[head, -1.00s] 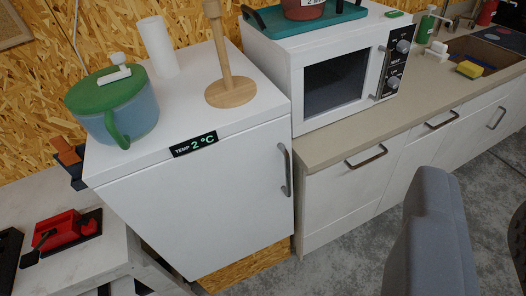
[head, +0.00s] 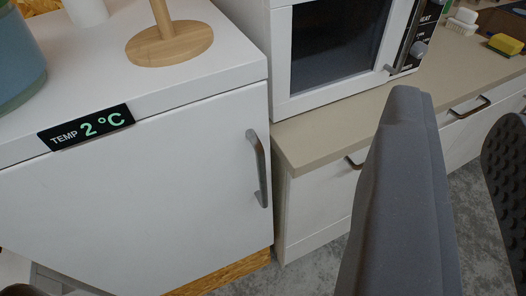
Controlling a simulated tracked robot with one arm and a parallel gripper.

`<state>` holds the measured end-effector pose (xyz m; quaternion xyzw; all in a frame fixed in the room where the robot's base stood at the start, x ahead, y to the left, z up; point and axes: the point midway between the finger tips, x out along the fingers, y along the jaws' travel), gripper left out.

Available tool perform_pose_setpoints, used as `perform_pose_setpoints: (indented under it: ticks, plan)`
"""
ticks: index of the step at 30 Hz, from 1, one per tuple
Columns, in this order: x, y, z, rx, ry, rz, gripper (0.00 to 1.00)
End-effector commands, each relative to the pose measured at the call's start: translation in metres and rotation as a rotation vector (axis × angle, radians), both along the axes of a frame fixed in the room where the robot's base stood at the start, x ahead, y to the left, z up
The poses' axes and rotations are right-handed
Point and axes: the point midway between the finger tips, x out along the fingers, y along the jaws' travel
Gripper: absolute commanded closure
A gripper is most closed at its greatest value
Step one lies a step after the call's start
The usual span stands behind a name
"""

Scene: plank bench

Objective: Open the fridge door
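The white fridge (head: 150,195) stands at the left in the head view, with its door closed. A grey vertical handle (head: 259,168) is on the right side of the door. A black label (head: 87,127) on the top edge reads TEMP 2 °C. My gripper (head: 455,115) is at the right, its two grey fingers wide apart with nothing between them. Its left finger stands in front of the counter, to the right of the handle and not touching it.
A white microwave (head: 282,70) stands on the beige counter (head: 310,140) right of the fridge. A wooden stand (head: 170,43) and a blue pot (head: 15,60) are on the fridge top. A yellow sponge (head: 505,44) lies at the far right. Grey floor shows below.

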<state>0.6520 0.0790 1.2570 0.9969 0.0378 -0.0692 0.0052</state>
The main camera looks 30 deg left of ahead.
Motion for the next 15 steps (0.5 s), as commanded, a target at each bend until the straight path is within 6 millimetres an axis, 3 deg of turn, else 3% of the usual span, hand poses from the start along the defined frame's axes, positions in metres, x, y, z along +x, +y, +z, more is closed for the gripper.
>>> perform_pose_setpoints:
  ticks: [1, 6, 12, 15]
  plan:
    - [0.016, 0.012, -0.036, -0.002, 0.006, 0.015, 0.80]
    - [0.050, 0.048, -0.126, 0.000, -0.034, 0.070, 0.80]
    - [0.061, 0.088, -0.229, 0.007, -0.077, 0.148, 0.80]
    - [0.059, 0.104, -0.269, 0.015, -0.099, 0.183, 0.80]
